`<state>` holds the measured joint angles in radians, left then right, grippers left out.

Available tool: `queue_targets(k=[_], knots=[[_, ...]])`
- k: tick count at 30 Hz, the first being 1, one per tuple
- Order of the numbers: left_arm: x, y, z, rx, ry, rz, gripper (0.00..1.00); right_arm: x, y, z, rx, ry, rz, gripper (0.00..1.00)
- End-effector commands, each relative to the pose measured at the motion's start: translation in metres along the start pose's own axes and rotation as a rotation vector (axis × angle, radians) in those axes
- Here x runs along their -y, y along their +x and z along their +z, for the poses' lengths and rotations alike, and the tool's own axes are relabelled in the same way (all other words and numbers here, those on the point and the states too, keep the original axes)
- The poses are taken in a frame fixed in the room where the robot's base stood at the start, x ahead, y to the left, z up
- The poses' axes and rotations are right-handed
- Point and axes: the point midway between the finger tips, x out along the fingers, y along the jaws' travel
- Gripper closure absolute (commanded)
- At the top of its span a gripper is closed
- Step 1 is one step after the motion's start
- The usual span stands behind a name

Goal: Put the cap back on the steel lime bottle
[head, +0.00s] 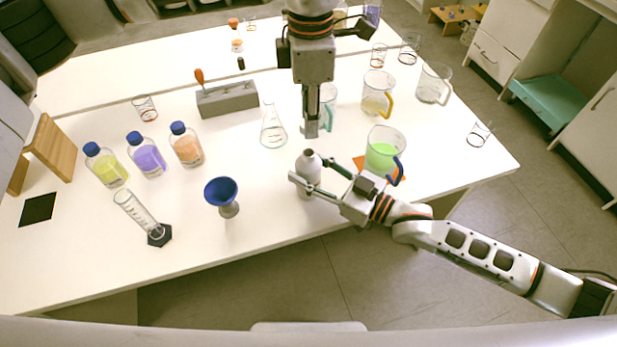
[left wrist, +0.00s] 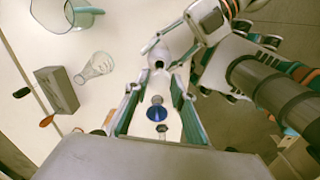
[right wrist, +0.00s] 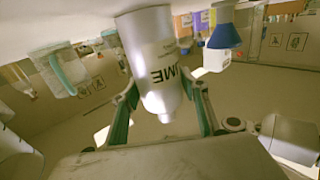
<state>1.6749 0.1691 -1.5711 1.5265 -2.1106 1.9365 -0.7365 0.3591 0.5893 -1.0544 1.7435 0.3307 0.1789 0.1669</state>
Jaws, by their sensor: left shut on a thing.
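The steel lime bottle (head: 306,188) stands upright near the front of the table in the head view. In the right wrist view the bottle (right wrist: 158,72) shows its LIME label upside down. My left gripper (head: 312,134) points down just above the bottle's neck. It is shut on the cap, which is mostly hidden by the fingers. In the left wrist view the bottle top (left wrist: 175,46) lies just past the fingertips, with a dark round spot at its mouth.
A beaker with green liquid (head: 383,156) stands close right of the bottle. A blue funnel-like cup (head: 221,190) and a measuring cylinder (head: 136,211) stand left. A conical flask (head: 272,130) and a grey block (head: 228,98) are behind. Blue-capped bottles (head: 148,158) stand far left.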

Motion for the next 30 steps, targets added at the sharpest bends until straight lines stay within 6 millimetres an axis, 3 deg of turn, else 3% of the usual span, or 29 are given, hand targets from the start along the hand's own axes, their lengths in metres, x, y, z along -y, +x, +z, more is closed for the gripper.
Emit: queue_targets(k=[1, 4, 8, 18, 30], knots=[[0.000, 0.000, 0.000, 0.000, 0.000, 0.000, 0.83, 0.000, 0.000, 0.000, 0.000, 0.000, 0.000, 0.74], [0.000, 0.000, 0.000, 0.000, 0.000, 0.000, 0.83, 0.000, 0.000, 0.000, 0.000, 0.000, 0.000, 0.99], [0.000, 0.004, 0.000, -0.001, 0.000, -0.001, 0.83, 0.000, 0.000, 0.000, 0.000, 0.000, 0.000, 0.99], [0.000, 0.047, 0.000, -0.001, 0.000, -0.001, 0.83, 0.000, 0.000, 0.000, 0.000, 0.000, 0.000, 0.99], [0.000, 0.050, 0.000, 0.000, 0.000, 0.000, 0.83, 0.000, 0.000, 0.000, 0.000, 0.000, 0.000, 0.99]])
